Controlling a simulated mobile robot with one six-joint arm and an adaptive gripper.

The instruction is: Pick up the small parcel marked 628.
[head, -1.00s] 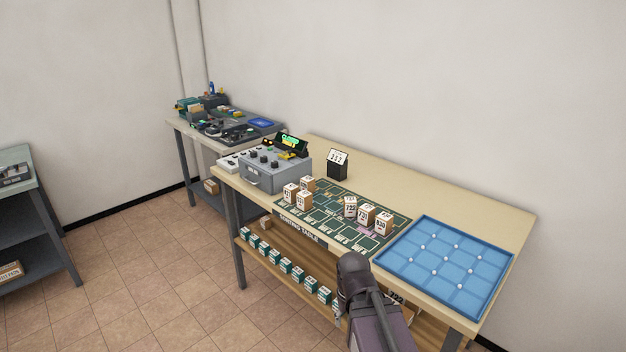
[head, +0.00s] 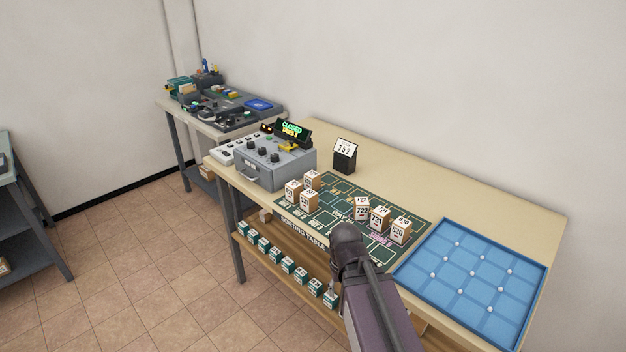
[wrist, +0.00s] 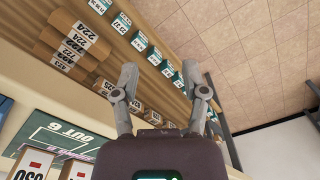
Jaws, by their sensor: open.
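Several small white-and-brown parcels stand on the green sorting mat (head: 340,228) in the head view. A left cluster (head: 302,192) is by the grey box, and a right group includes parcels that seem to read 723 (head: 361,208), 731 (head: 379,219) and 630 or 830 (head: 400,230). I cannot make out 628 for certain on any parcel. In the wrist view my gripper (wrist: 160,75) is open and empty, pointing past the table's front edge toward the lower shelf and floor. Parcels on the mat show at that view's lower left (wrist: 33,163). My arm hides part of the mat.
A blue gridded tray (head: 470,280) lies at the table's right. A grey control box (head: 272,163) and a small sign reading 352 (head: 345,155) stand behind the mat. The lower shelf holds a row of green-and-white boxes (head: 288,264) and brown parcels (wrist: 75,45).

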